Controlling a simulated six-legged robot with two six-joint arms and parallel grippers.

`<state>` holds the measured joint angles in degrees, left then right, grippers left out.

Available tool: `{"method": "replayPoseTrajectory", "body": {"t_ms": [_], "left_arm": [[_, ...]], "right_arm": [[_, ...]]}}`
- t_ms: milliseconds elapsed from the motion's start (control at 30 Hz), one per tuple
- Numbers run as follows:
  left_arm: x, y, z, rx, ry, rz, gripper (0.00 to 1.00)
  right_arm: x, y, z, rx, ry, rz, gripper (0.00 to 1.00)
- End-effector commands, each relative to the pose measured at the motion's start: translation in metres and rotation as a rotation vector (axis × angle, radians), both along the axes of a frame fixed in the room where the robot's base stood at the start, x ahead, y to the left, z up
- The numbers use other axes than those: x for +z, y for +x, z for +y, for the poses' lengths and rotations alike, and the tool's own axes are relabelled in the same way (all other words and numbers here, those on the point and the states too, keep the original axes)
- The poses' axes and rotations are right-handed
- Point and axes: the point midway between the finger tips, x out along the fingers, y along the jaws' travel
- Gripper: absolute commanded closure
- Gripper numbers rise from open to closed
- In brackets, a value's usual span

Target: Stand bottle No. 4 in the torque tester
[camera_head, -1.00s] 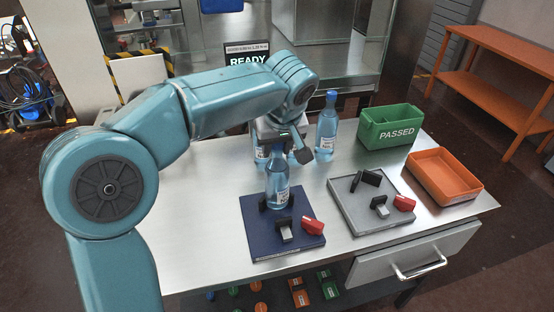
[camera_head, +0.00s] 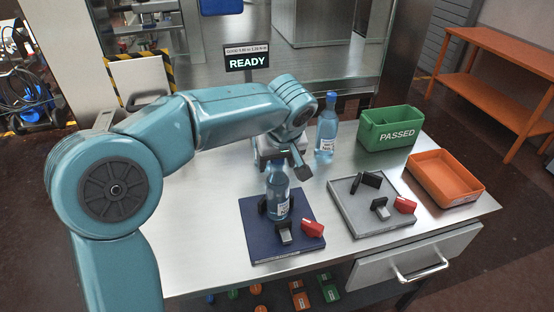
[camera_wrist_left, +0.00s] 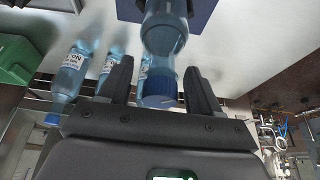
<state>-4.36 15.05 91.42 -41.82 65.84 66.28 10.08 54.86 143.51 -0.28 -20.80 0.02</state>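A clear blue bottle (camera_head: 278,194) with a white label stands upright between black jaws on a dark blue plate (camera_head: 262,246) with a red handle. I cannot read a number on it. My left gripper (camera_head: 280,162) is at the bottle's top. In the left wrist view, the bottle's blue cap (camera_wrist_left: 158,90) sits between the two black fingers of my left gripper (camera_wrist_left: 158,72), with narrow gaps on both sides, so it looks open around it. A READY sign (camera_head: 247,62) stands behind, with torque figures above. Which fixture is the tester is not clear. My right gripper is not in view.
A grey plate (camera_head: 352,218) with similar jaws and red handle lies right. A green PASSED bin (camera_head: 388,138) and orange tray (camera_head: 462,198) stand farther right.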

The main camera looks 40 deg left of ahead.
Motion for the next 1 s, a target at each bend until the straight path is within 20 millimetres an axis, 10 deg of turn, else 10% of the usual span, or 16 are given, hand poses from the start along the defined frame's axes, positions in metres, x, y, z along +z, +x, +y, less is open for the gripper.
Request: {"method": "replayPoseTrajectory", "body": {"t_ms": [600, 1000], "left_arm": [[0.103, -0.025, -0.032, -0.001, 0.000, -0.003, 0.37], [0.114, -0.029, -0.035, 0.000, 0.000, 0.000, 0.37]], "right_arm": [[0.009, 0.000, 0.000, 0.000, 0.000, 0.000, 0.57], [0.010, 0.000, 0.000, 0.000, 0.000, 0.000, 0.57]]}}
